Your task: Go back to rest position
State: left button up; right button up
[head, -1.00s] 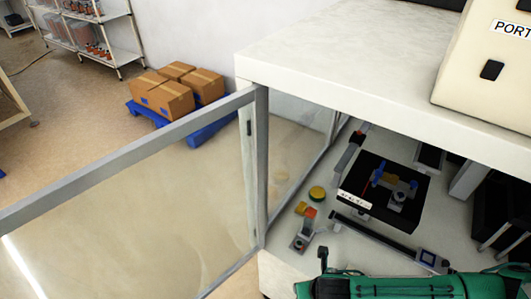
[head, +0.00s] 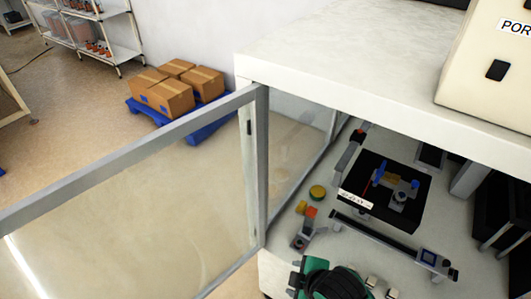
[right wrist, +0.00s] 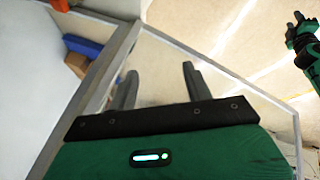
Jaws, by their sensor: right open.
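My right gripper (right wrist: 158,82) is open in the right wrist view, its two dark fingers apart with nothing between them. Behind them are the framed clear door panel (right wrist: 215,75) and pale floor. A green part of my arm shows at the bottom of the head view; its fingers cannot be made out there. My left gripper (right wrist: 297,27) shows small at the upper right of the right wrist view, at the end of a green arm. Whether its fingers are apart is too small to tell.
In the head view, the open framed door (head: 130,195) stands left of the white cabinet (head: 340,65). Inside are a black device (head: 413,210) with blue parts and a dark rail (head: 375,235). Cardboard boxes (head: 170,95) sit on a blue pallet (head: 212,128) behind the door.

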jog(key=s+d+f+m+g+h, duration=0.1)
jog(key=s+d+m+h, duration=0.1)
jog(key=s+d+m, duration=0.4)
jog(key=s+d+f+m+g+h, duration=0.1)
jog(key=s+d+m, duration=0.1)
jog(key=d+m, duration=0.65)
notch_tip(320, 180, down, 34)
jog(key=g+b, duration=0.1)
jog(key=b, duration=0.2)
jog(key=s+d+f+n+g+b, duration=0.1)
jog(key=s+d+f+b, duration=0.2)
jog(key=s+f, duration=1.7)
notch_tip(320, 180, down, 3)
jog(key=shift+d+r+h, duration=0.2)
jog(key=shift+d+h, duration=0.1)
jog(key=shift+d, duration=0.35)
